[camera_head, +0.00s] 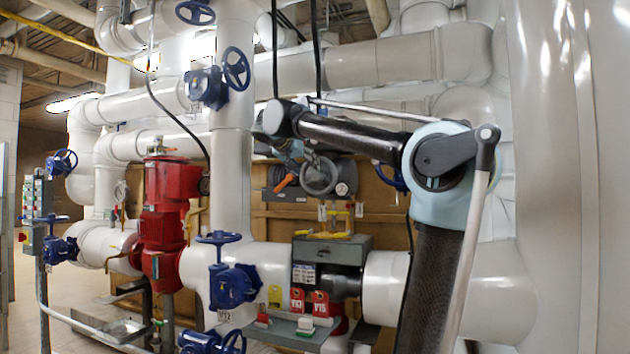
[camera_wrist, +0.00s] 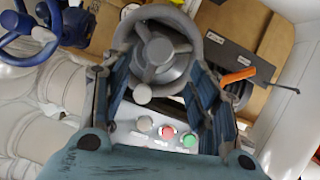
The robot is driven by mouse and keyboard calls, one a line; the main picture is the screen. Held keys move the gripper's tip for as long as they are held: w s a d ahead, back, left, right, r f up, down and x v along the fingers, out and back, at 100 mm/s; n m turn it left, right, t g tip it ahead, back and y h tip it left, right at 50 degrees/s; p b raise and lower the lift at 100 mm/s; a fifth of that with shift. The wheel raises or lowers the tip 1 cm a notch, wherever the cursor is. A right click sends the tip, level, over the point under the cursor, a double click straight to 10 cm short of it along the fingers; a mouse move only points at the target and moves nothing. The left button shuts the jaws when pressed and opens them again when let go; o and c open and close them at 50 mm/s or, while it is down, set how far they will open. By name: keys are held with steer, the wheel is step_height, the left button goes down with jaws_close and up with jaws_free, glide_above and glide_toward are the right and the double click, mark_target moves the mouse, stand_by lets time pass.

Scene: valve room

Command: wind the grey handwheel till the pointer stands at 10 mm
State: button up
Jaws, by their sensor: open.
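The grey handwheel (camera_wrist: 160,50) is between my open gripper fingers in the wrist view, with its spokes and a round pale knob at its rim. My gripper (camera_wrist: 160,82) has one finger on each side of it; I cannot tell whether either finger touches the rim. The handwheel (camera_head: 319,176) also shows in the head view, just below my arm, where my gripper is mostly hidden. An orange piece (camera_wrist: 238,76) juts from a dark grey bar (camera_wrist: 228,50) beside the wheel. I cannot tell whether it is the pointer, and no scale reading is legible.
Grey, red and green buttons (camera_wrist: 168,132) sit below the wheel in the wrist view. Blue valve wheels (camera_head: 236,68) and a red valve body (camera_head: 165,215) stand left in the head view. A grey box (camera_head: 330,252) is below the handwheel. Large white pipes surround the area.

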mark_target(315, 175)
steer(key=x, duration=0.9)
steer(key=shift+c, duration=0.3)
steer(key=shift+s, duration=0.1)
jaws_close()
